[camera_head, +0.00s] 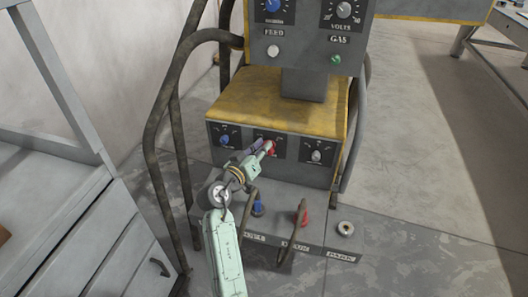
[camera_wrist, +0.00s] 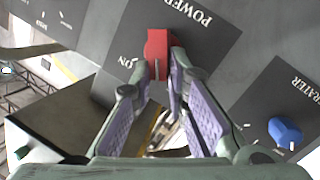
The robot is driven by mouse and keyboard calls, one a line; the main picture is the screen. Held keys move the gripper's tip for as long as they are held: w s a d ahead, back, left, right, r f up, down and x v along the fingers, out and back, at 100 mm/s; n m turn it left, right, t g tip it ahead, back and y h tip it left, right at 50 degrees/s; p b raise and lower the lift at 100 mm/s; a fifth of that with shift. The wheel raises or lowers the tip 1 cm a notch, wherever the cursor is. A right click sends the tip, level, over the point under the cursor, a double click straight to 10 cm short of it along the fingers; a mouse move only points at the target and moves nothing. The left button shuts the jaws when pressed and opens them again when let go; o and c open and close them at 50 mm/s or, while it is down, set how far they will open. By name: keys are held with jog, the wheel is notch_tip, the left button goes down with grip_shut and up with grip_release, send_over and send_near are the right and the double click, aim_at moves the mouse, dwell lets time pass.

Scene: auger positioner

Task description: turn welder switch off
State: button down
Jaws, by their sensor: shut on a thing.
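The welder (camera_head: 230,100) has a worn yellow top and a grey front panel with several dials. Its red power switch (camera_head: 270,147) is on the middle dark plate of that panel. In the wrist view the red switch (camera_wrist: 158,45) sits on the plate marked POWER, with an ON label (camera_wrist: 128,62) left of its near end. My gripper (camera_head: 264,149) reaches the switch from the front. In the wrist view my gripper (camera_wrist: 161,72) has its fingertips closed on the switch's near end. The OFF label is not visible, and the tips partly cover the plate.
A blue knob (camera_head: 224,140) is left of the switch and a grey knob (camera_head: 316,156) right. Below are a blue plug (camera_head: 258,209), a red plug (camera_head: 304,217) and cables. An upper panel (camera_head: 310,30) overhangs. Grey drawers (camera_head: 110,250) stand left; floor at right is open.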

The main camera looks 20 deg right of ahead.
jog(key=shift+w+a+f+n+h+b, duration=0.15)
jog(key=shift+n+b, duration=0.1)
jog(key=shift+n, duration=0.2)
jog(key=shift+s+d+n+h+b, duration=0.1)
jog(key=shift+n+b, duration=0.1)
jog(key=shift+n, duration=0.3)
jog(key=shift+w+a+f+n+h+b, duration=0.15)
jog(key=shift+n+b, duration=0.1)
jog(key=shift+n, duration=0.2)
jog(key=shift+s+r, duration=0.1)
jog(key=c, duration=1.6)
grip_release()
jog(key=shift+o, duration=0.2)
notch_tip(320, 180, up, 10)
